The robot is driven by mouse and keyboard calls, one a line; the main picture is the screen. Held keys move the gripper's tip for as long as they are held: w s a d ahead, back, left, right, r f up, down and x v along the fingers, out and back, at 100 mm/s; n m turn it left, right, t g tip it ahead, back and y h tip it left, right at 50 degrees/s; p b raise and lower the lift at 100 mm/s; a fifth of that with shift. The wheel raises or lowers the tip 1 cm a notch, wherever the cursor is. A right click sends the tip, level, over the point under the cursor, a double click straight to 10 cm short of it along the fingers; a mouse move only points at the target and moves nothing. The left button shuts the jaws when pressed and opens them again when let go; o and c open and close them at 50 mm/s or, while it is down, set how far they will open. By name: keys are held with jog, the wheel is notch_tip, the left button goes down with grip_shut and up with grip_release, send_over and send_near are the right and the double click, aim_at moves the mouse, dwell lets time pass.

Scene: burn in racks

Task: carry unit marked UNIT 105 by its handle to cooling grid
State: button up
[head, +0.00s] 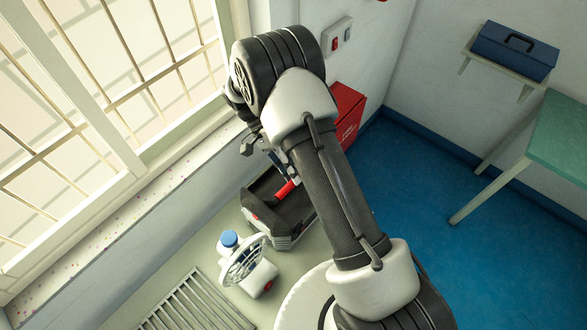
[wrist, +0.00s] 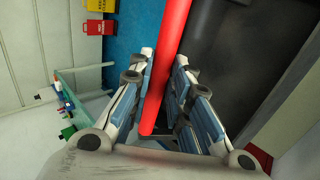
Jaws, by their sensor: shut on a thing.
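A dark grey and black unit (head: 290,230) with a red handle (head: 285,190) is beside the window wall in the head view, partly hidden by my arm. I cannot read a UNIT 105 mark on it. In the wrist view, the red handle (wrist: 169,50) runs between the two fingers of my gripper (wrist: 165,62), which is shut on it. The unit's dark body (wrist: 235,60) fills the right of that view. I cannot tell whether the unit touches the bench. The cooling grid (head: 196,305), a rack of pale metal bars, lies at the bottom of the head view and looks empty.
A white fan (head: 258,278) and a blue-capped thing (head: 229,239) stand between the unit and the grid. A red box (head: 346,108) is behind my arm. The barred window (head: 120,85) is at left. A green table (head: 560,130) and blue toolbox (head: 512,50) are at right.

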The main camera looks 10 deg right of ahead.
jog(key=o, duration=0.8)
jog(key=shift+r, duration=0.1)
notch_tip(320, 180, up, 10)
dwell(0.4)
